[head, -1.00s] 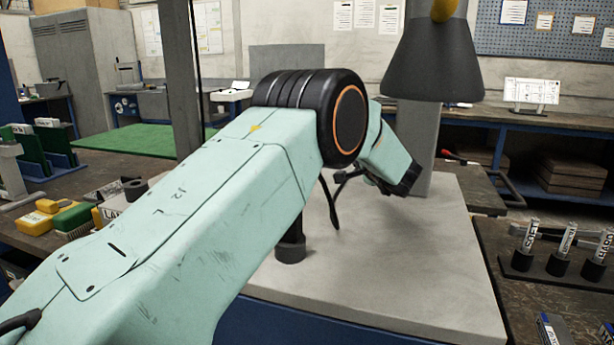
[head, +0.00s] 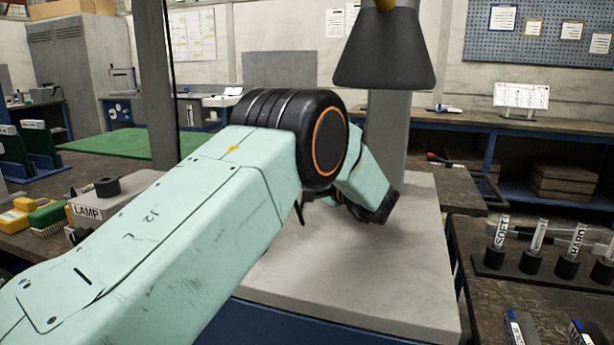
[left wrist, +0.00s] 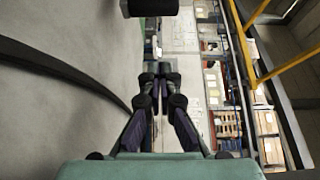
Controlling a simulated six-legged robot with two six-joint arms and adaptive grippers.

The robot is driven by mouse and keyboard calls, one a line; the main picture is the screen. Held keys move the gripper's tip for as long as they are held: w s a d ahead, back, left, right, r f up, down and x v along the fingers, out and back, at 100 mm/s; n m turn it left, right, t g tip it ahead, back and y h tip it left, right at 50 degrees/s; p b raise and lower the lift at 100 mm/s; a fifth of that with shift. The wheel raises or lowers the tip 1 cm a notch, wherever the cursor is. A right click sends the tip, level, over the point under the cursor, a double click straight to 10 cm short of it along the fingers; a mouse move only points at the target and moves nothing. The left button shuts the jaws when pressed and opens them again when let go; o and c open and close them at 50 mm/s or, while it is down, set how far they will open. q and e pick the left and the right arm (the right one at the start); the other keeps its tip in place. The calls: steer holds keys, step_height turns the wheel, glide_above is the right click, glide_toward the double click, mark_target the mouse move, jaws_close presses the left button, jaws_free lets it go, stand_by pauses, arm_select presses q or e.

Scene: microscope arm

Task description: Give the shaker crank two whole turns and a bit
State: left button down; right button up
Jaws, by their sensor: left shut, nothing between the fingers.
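My left arm reaches across the pale bench top (head: 400,275) in the head view, and its wrist hides most of my left gripper. In the left wrist view my left gripper (left wrist: 161,72) has its dark fingers together, with nothing held. I cannot make out the shaker crank for certain. A black cylinder end (left wrist: 150,8) shows at the top of the left wrist view, apart from the fingers; I cannot tell whether it belongs to the crank. A dark curved strip (left wrist: 70,70) runs along the left of that view. My right gripper is out of view.
A dark lamp-like shade (head: 385,50) hangs above a grey column (head: 390,140) behind my wrist. A rack of labelled tubes (head: 535,262) stands on the right-hand table. A box marked LAMP (head: 105,200) is at left. The bench top's front right is clear.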

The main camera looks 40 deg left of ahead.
arm_select(q)
steer(key=b+x, duration=0.1)
steer(key=x, duration=0.5)
steer(key=shift+a, duration=0.2)
steer(key=shift+s+f+b, duration=0.2)
steer(key=shift+s+b, duration=0.1)
steer(key=shift+s, duration=0.05)
steer(key=shift+s+d, duration=0.1)
steer(key=shift+s, duration=0.1)
steer(key=shift+s+d+r+b, duration=0.2)
steer(key=shift+s+b, duration=0.1)
steer(key=shift+s, duration=0.8)
steer(key=shift+s+a+f, duration=0.15)
steer(key=shift+s, duration=0.05)
steer(key=shift+s, duration=0.1)
